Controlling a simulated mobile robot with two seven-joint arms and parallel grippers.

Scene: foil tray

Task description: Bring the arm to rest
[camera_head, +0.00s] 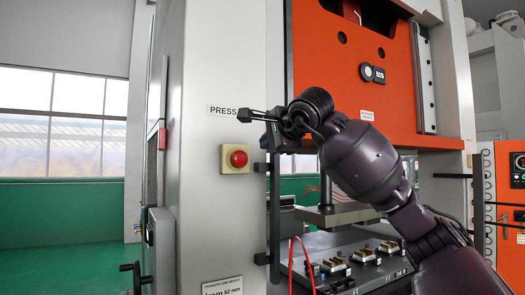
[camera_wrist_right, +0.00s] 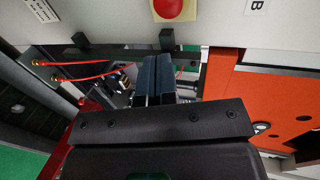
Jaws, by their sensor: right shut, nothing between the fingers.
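My right arm rises from the lower right in the head view, bent across the front of the press. My right gripper (camera_head: 244,115) is at its raised end, pointing left, above the red button (camera_head: 238,158) on its yellow plate. The gripper is shut and empty. In the right wrist view its fingers (camera_wrist_right: 156,72) are together, and the red button (camera_wrist_right: 172,7) shows at the top edge, apart from them. My left gripper is not in view.
The press has a pale column (camera_head: 215,60) on the left and an orange ram (camera_head: 345,85) behind my arm. Black tooling with metal blocks (camera_head: 335,267) lies below. An orange control cabinet (camera_head: 507,190) stands at right. Green floor (camera_head: 70,270) is clear at lower left.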

